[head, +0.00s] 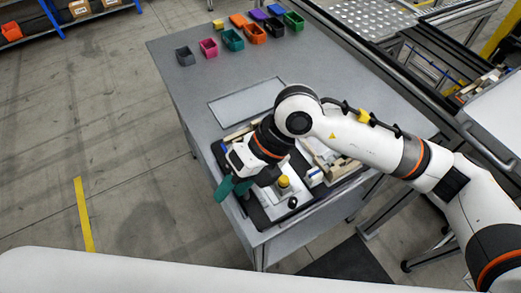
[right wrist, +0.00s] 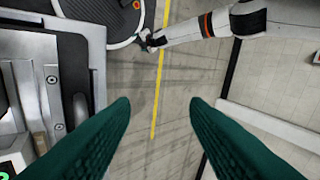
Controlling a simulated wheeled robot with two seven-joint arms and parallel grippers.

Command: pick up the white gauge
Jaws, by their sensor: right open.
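My right gripper (head: 228,189) is over the left front edge of a dark tray on the grey table. Its green fingers also show in the right wrist view (right wrist: 160,105), spread wide, with nothing between them but floor in the distance. I cannot single out the white gauge. Small white parts (head: 315,178) lie on the tray, to the right of the gripper, and my right wrist hides part of the tray. In the right wrist view, a white arm that looks like my left ends in a small dark tip (right wrist: 150,40), too small to read.
The dark tray (head: 262,222) also bears a yellow-capped part (head: 283,182) and a black knob (head: 292,202). A flat grey plate (head: 240,106) lies behind it. Several coloured bins (head: 232,40) stand along the table's far edge. Floor with a yellow line (head: 84,215) is free at left.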

